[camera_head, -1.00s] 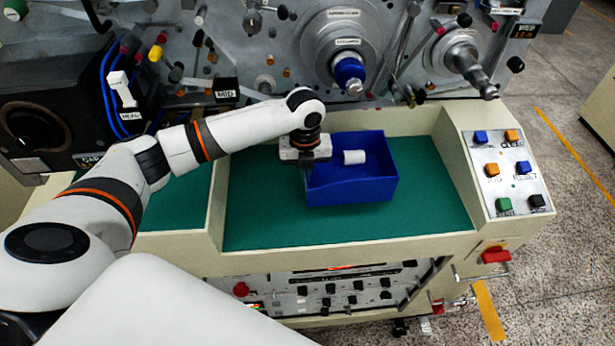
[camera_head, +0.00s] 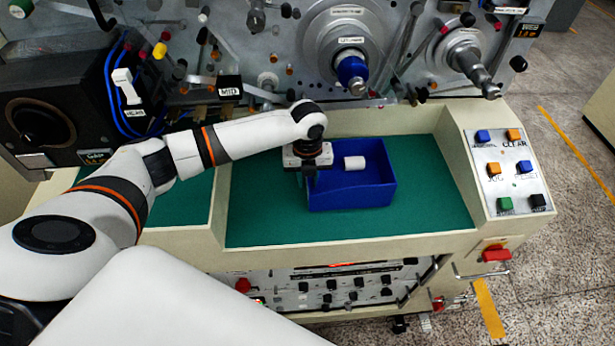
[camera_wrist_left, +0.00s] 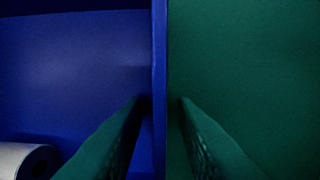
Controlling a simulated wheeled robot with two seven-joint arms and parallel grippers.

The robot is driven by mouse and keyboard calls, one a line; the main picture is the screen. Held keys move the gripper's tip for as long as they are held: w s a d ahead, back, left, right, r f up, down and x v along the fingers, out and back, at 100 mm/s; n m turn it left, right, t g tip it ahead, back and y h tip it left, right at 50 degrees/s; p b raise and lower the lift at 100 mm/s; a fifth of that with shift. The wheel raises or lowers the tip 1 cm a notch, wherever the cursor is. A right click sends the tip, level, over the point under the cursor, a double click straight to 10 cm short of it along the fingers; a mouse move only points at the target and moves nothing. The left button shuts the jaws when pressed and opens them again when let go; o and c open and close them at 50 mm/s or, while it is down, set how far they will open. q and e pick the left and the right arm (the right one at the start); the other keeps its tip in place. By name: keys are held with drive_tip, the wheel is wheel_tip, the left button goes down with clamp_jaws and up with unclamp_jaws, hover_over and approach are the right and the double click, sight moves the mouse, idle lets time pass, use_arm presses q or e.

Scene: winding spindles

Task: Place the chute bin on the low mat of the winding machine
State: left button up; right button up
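The chute bin (camera_head: 352,196) is a blue open box over the low green mat (camera_head: 430,210) of the winding machine. It looks upright and down on the mat, though its underside is hidden. A white roll (camera_head: 355,162) lies inside it; the roll also shows in the left wrist view (camera_wrist_left: 25,160). My left gripper (camera_head: 308,175) is at the bin's left wall. In the left wrist view, the fingers (camera_wrist_left: 162,103) straddle the thin blue wall (camera_wrist_left: 159,60), with slim gaps on both sides, so the gripper looks open. My right gripper is out of view.
A button panel (camera_head: 507,172) stands right of the mat. A blue-tipped spindle (camera_head: 352,70) and the machine face rise behind the bin. A cream divider (camera_head: 219,205) separates another green mat (camera_head: 180,205) on the left. Bare mat lies in front and right of the bin.

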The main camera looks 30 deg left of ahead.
use_arm(q)
wheel_tip(320, 180, up, 12)
drive_tip(key=shift+r+b, duration=0.15)
drive_tip(key=shift+b, duration=0.85)
